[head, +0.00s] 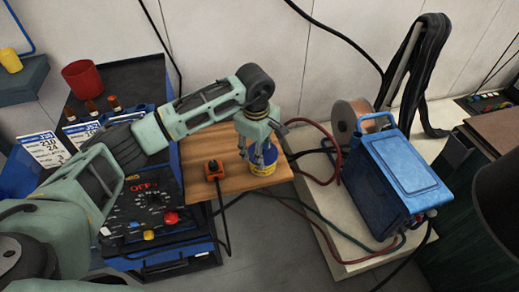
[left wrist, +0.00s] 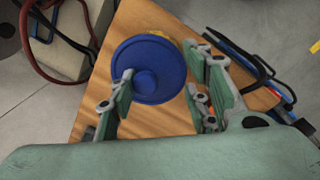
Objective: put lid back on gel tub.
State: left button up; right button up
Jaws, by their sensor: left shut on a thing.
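My left gripper (head: 260,146) reaches down from above at the right end of a wooden board. It is shut on the round blue lid (left wrist: 148,70), which has a raised centre and lies between the fingers (left wrist: 158,92) in the left wrist view. I cannot tell whether lid and rim touch. My right gripper is not in view.
A blue welding machine (head: 398,175) and wire spool (head: 351,118) stand right, with cables (head: 318,130) near the tub. A control panel (head: 150,205) and red cup (head: 83,80) are left.

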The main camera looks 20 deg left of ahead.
pick_arm(q)
jog(key=o, duration=1.3)
jog(key=shift+o, duration=0.6)
jog(key=o, duration=0.4)
jog(key=shift+c, duration=0.2)
jog(key=shift+r, duration=0.15)
jog(key=shift+r+p, duration=1.7)
jog(key=shift+r, duration=1.65)
